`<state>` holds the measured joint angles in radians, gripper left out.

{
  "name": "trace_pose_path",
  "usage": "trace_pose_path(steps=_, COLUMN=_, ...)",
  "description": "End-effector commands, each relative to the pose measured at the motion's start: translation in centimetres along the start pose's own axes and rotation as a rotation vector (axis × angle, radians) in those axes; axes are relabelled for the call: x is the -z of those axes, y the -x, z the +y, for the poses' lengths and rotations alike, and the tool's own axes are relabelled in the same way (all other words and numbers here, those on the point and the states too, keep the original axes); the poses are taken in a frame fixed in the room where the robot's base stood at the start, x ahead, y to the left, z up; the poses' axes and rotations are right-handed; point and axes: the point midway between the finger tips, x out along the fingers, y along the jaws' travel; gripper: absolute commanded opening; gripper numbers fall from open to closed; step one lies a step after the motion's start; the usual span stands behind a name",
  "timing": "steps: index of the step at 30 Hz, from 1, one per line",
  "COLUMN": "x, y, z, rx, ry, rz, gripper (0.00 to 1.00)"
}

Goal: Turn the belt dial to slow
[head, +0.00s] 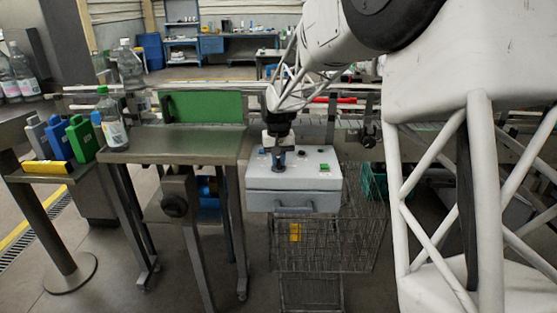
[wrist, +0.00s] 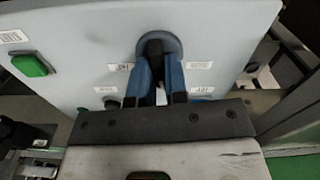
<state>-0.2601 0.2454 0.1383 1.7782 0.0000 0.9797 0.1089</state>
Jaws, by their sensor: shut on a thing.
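The grey control box (head: 320,184) stands right of the steel table in the head view; its pale panel (wrist: 95,35) fills much of the wrist view. The belt dial (wrist: 173,44) is a dark knob on a round grey-blue base, with small labels around it, too small to read. My gripper (head: 279,166) is over the panel in the head view and hides the dial there. In the wrist view its two blue fingers (wrist: 158,70) are shut on the dial, one on each side. The fingers hide most of the knob, so I cannot tell which label it points to.
A green button (wrist: 30,65) sits on the panel, also visible in the head view (head: 323,167). A wire basket (head: 355,230) is below and beside the box. The steel table (head: 180,146) at the left carries a bottle (head: 113,125) and a green panel (head: 205,107).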

Motion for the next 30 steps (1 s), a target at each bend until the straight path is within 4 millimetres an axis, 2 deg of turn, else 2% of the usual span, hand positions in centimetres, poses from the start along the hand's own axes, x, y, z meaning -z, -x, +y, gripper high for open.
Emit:
trace_pose_path(steps=21, x=-0.11, y=0.01, z=-0.25, rx=0.0, ry=0.635, rz=0.0, gripper=0.0)
trace_pose_path(steps=30, x=-0.18, y=0.0, z=-0.32, rx=0.0, ry=0.834, rz=0.0, gripper=0.0)
